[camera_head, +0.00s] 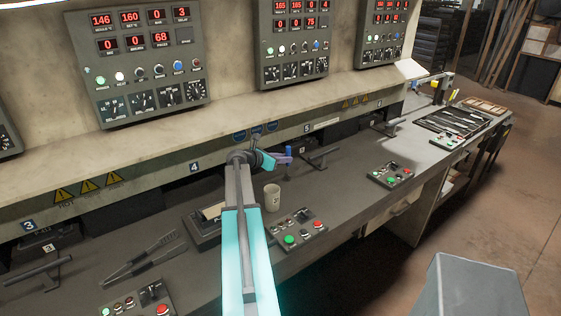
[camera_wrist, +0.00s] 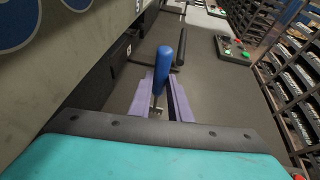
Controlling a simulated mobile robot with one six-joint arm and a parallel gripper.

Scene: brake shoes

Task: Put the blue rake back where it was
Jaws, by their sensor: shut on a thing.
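The blue rake (camera_wrist: 164,62) shows in the wrist view as a blue handle with a thin dark shaft running down between my purple fingers. My gripper (camera_wrist: 159,98) is shut on it. In the head view my gripper (camera_head: 284,159) is over the workbench by the press front, near station 5. The blue handle (camera_head: 288,151) stands up beside the fingertips there. The rake's working end is hard to make out, and I cannot tell whether it touches the bench.
A light cup (camera_head: 272,197) stands on the bench right of my arm, near a button box (camera_head: 298,228). Black bar handles (camera_head: 319,157) lie beyond my gripper. A tool tray (camera_head: 449,122) is at the far right end.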

